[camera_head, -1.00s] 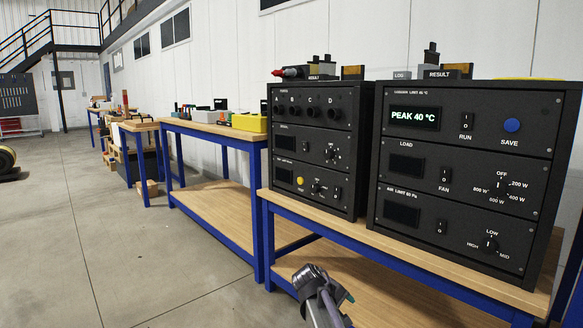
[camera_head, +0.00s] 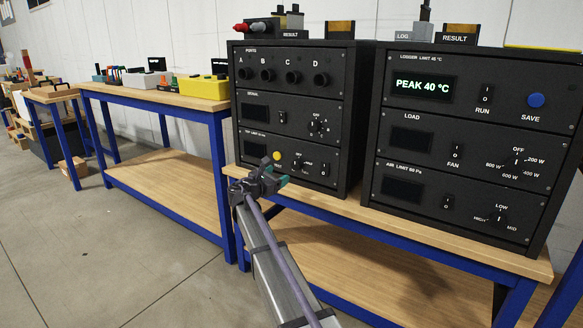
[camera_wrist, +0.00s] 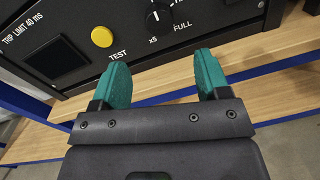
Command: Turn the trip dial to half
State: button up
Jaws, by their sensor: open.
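The trip dial (camera_head: 298,163) is a small black knob on the bottom panel of the left rack, right of a yellow button (camera_head: 277,156). In the wrist view the dial (camera_wrist: 158,18) is cut by the top edge, with "x5" and "FULL" printed below and beside it. A white mark shows on the knob; I cannot tell its exact setting. My gripper (camera_head: 276,174) is in front of and slightly below this panel. In the wrist view its teal fingers (camera_wrist: 160,65) are apart and empty, with the dial beyond the gap, not touched.
The wooden bench edge (camera_wrist: 240,60) runs below the panel, close beyond the fingers. The yellow TEST button (camera_wrist: 102,36) and a dark display (camera_wrist: 55,60) lie left of the dial. A second rack (camera_head: 460,150) stands to the right.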

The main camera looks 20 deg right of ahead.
aim_at(295, 165)
jog(key=x, duration=0.9)
jog(key=shift+w+d, duration=0.3)
jog(key=c, duration=0.9)
